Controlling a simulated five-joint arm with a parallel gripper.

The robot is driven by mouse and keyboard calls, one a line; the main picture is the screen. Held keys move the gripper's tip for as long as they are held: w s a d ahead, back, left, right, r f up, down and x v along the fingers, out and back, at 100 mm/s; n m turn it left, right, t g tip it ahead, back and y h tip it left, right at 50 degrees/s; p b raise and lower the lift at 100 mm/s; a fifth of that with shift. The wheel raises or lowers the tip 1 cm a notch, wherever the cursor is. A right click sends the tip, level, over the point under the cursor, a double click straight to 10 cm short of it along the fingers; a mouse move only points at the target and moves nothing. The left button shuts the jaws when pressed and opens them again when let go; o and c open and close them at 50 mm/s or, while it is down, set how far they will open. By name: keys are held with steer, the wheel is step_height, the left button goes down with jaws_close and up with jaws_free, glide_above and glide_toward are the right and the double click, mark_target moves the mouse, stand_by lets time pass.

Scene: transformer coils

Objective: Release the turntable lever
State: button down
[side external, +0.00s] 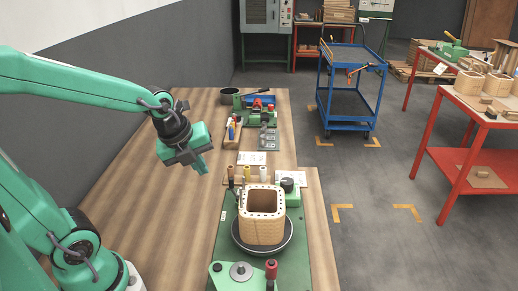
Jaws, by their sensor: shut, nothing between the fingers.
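My gripper (201,168) is shut and empty. It hangs in the air above the wooden bench, to the left of and above the turntable fixture. The turntable (263,247) is a dark round dish on a green base plate (224,251). A tan square coil former (262,218) with a hollow middle stands upright on it. At the front of the base is a green part with a grey round hub (241,271) and a red-handled lever (271,267). My gripper is well apart from the lever. Whether the lever is engaged cannot be told.
Farther back are a tool holder (233,133), a green vise-like device (260,115) and a dark pan (230,95). The left part of the bench (165,235) is clear.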

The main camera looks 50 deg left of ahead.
steer(key=f+m, duration=0.1)
steer(key=m, duration=0.1)
steer(key=w+a+f+m, duration=0.1)
steer(key=m, duration=0.2)
steer(key=w+f+m, duration=0.1)
steer(key=m, duration=0.2)
steer(key=shift+a, duration=0.25)
steer(key=shift+f, duration=0.1)
steer(key=shift+a+x, duration=0.15)
steer(key=shift+x, duration=1.5)
steer(key=shift+a+x, duration=0.15)
steer(key=shift+x, duration=1.45)
steer(key=shift+a+x, duration=0.15)
steer(key=shift+x, duration=1.5)
steer(key=shift+w+a, duration=0.35)
steer(key=shift+w, duration=0.5)
steer(key=shift+w+a, duration=0.35)
steer(key=shift+w, duration=0.55)
